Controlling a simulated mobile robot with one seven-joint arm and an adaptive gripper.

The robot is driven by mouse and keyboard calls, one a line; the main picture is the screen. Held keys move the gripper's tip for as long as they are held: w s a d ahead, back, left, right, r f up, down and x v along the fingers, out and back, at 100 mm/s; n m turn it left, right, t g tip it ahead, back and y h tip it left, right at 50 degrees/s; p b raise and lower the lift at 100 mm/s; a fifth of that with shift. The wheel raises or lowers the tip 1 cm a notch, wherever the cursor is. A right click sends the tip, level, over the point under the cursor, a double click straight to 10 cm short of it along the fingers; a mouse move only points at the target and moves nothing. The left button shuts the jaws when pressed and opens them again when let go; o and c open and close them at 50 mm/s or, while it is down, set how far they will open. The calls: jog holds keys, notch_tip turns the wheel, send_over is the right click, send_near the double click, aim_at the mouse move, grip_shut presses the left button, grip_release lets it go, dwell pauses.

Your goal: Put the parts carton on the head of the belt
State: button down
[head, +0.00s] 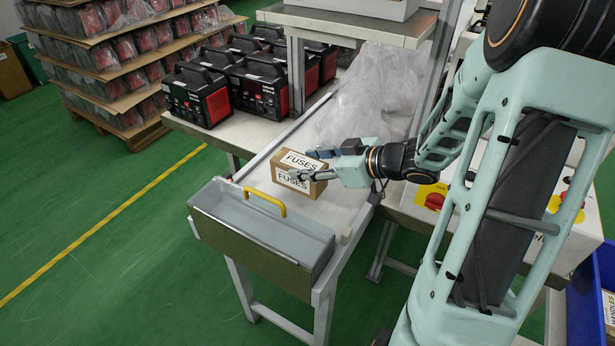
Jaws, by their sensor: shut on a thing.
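The parts carton (294,161) is a small brown cardboard box with white labels reading FUSES on its top and side. It is at the near part of the pale belt (335,203), just behind the metal tray at the belt's end. My gripper (308,174) reaches in from the right and is shut on the carton, with a finger along its labelled near side. The far finger is partly hidden by the box. I cannot tell whether the carton's underside touches the belt.
Crumpled clear plastic (375,95) lies farther up the belt. Black-and-red power units (198,95) stand on the table behind. A control panel (575,215) is at right.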

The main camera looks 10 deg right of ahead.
jog(key=shift+w+f+b, duration=0.15)
jog(key=shift+f+b, duration=0.15)
jog(key=shift+f, duration=0.6)
jog(key=shift+w+f+b, duration=0.1)
jog(key=shift+f+b, duration=0.2)
jog(key=shift+f, duration=0.55)
jog(key=shift+f, duration=0.1)
jog(key=c, duration=1)
grip_release()
jog(key=shift+s+d+r, duration=0.1)
jog(key=shift+s+r, duration=0.05)
jog(key=shift+r, duration=0.05)
jog(key=p+v, duration=0.3)
jog(key=v, duration=0.8)
jog(key=shift+s+d+r, duration=0.15)
jog(key=shift+d, duration=0.05)
jog(key=shift+a, duration=0.1)
